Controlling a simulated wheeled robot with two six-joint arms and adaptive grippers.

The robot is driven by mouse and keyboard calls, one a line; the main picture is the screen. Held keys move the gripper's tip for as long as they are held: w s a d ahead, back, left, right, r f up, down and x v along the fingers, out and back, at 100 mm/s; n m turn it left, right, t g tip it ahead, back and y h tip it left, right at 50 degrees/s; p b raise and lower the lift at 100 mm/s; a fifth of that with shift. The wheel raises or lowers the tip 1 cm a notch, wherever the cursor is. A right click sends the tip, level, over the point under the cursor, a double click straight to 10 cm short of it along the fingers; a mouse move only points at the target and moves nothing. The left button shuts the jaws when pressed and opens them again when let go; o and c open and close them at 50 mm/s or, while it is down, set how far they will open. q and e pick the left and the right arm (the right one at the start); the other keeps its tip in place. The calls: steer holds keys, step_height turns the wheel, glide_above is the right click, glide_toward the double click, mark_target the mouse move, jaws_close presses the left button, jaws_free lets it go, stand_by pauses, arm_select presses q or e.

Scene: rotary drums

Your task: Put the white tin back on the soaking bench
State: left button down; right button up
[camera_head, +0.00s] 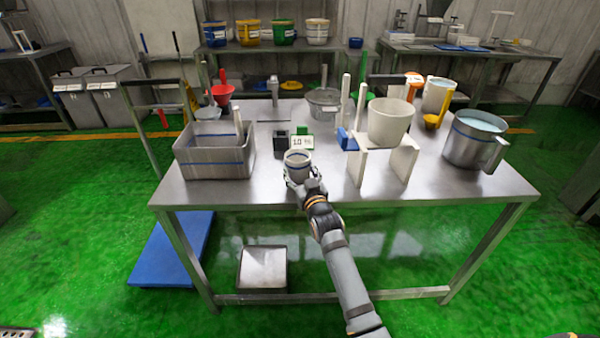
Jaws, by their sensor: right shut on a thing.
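The white tin (298,158) is a small, round, pale open container near the middle of the front part of the steel bench (240,190). My right gripper (299,178) is shut on it from the front side and hides its lower part. The tin looks about upright. I cannot tell whether its base touches the bench top or hangs just above it. My left gripper is not in view.
A grey rectangular tub (215,162) stands left of the tin. A small dark block (281,141) and a label stand (302,141) are just behind. A white stand with a cream bucket (389,122) and a steel jug (472,142) are right. Bare bench lies beside the tin.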

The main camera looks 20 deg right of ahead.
steer(key=o, duration=1.3)
steer(key=shift+c, duration=0.2)
steer(key=o, duration=0.3)
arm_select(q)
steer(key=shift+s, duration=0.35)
arm_select(e)
steer(key=shift+s+r, duration=0.1)
steer(key=shift+s, duration=0.05)
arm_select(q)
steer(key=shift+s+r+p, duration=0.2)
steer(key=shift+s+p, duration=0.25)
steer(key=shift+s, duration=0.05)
arm_select(e)
steer(key=s, duration=1.1)
steer(key=shift+s, duration=0.35)
